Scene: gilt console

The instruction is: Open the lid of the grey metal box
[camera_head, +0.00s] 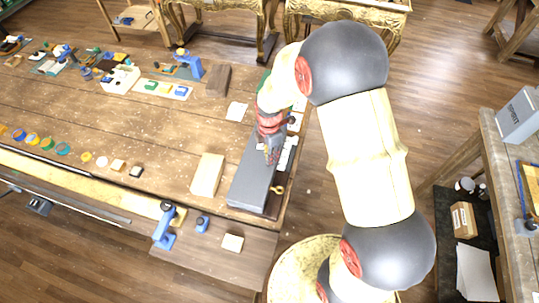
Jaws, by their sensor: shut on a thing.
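The grey metal box (247,183) is a long dark grey box near the right end of the wooden workbench. Its top looks flat and its lid looks down. A small brass-coloured piece (279,190) sticks out at its right side. My gripper (271,156) points down at the box's far right part. It is shut on what looks like the edge of the lid. The exact contact is too small to make out, and my wrist hides the far end of the box.
A pale wood block (208,174) stands close left of the box. A dark wood block (218,81) and small white items (237,111) lie farther back. A blue clamp (164,232) is at the bench's front edge. Another bench (507,200) stands at right.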

